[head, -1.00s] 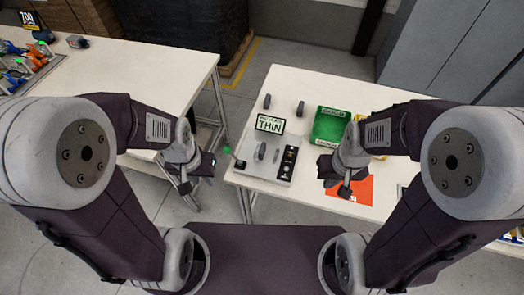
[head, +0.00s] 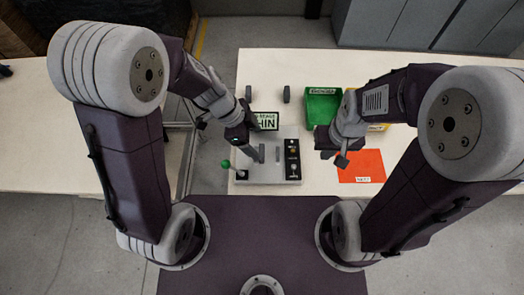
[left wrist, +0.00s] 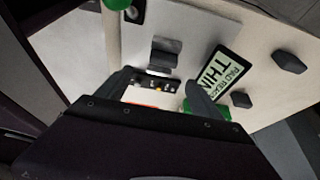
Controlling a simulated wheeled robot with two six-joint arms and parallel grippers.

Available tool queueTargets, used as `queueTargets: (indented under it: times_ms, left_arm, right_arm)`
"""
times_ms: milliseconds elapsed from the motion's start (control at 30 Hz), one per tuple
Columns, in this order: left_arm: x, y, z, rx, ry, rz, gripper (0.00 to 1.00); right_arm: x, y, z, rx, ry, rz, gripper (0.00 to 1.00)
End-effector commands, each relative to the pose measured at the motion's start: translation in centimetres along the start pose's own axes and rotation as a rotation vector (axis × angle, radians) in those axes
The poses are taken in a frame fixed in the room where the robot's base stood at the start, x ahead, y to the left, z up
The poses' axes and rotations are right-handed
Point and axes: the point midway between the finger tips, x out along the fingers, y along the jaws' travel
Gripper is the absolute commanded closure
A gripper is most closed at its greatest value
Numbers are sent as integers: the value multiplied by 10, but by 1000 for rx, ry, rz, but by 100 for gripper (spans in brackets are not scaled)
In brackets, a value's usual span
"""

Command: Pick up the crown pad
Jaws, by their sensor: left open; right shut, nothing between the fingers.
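A grey gauge fixture (head: 262,176) with a green-knobbed lever (head: 226,164) stands at the table's front. A dark grey upright piece shows on it (left wrist: 165,52) in the left wrist view; I cannot tell whether it is the crown pad. Two dark pads (head: 249,93) (head: 287,94) stand apart on the table behind. My left gripper (head: 250,150) is open above the fixture; its spread fingers show in the left wrist view (left wrist: 160,86) with nothing held. My right gripper (head: 338,158) is shut and empty, near the orange sheet.
A sign reading THIN (head: 265,121) stands behind the fixture. A green bin (head: 322,104) stands at the back, with a yellow bin (head: 378,127) partly behind my right arm. An orange sheet (head: 361,166) lies on the right.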

Motion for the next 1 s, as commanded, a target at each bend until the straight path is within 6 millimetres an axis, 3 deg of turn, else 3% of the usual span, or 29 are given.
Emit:
queueTargets:
  times_ms: [133, 367, 600, 867, 900, 1000]
  left_arm:
    - [26, 1, 2, -1, -2, 5, 24]
    - [38, 1, 3, -3, -2, 3, 24]
    - [80, 0, 9, -1, -3, 4, 24]
    - [84, -1, 8, -1, -3, 0, 24]
    - [84, -1, 8, -1, -3, 0, 26]
    - [84, -1, 8, -2, -3, 0, 54]
  right_arm:
    - [4, 0, 0, 0, 0, 0, 100]
    - [6, 0, 0, 0, 0, 0, 100]
    - [14, 0, 1, 0, 0, 0, 100]
    - [14, 0, 1, 0, 0, 0, 100]
    - [14, 0, 1, 0, 0, 0, 100]
    - [14, 0, 1, 0, 0, 0, 100]
